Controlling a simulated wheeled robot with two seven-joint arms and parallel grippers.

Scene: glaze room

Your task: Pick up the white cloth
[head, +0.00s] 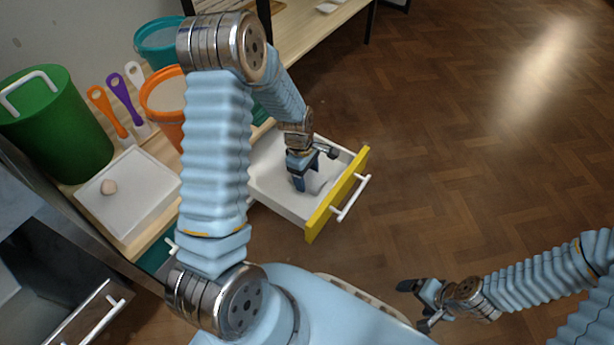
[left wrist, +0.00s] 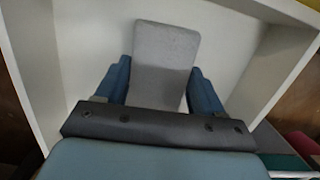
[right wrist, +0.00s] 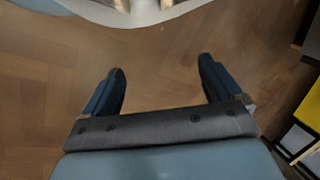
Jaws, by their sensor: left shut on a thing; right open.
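The white cloth (left wrist: 166,55) looks light grey in the left wrist view, a flat rounded rectangle inside the open drawer (head: 270,180). My left gripper (head: 303,183) reaches down into the drawer and is shut on the cloth, with a finger on each side of it in the left wrist view (left wrist: 160,80). In the head view the gripper hides most of the cloth. I cannot tell whether the cloth is clear of the drawer floor. My right gripper (head: 420,304) is open and empty over the wooden floor, apart from the drawer.
The drawer has a yellow front (head: 338,195) with a white bar handle (head: 352,198). On the counter are a green canister (head: 55,125), an orange bucket (head: 165,100), a teal bucket (head: 158,45), upright tools (head: 120,98) and a white tray (head: 130,200). The floor at right is clear.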

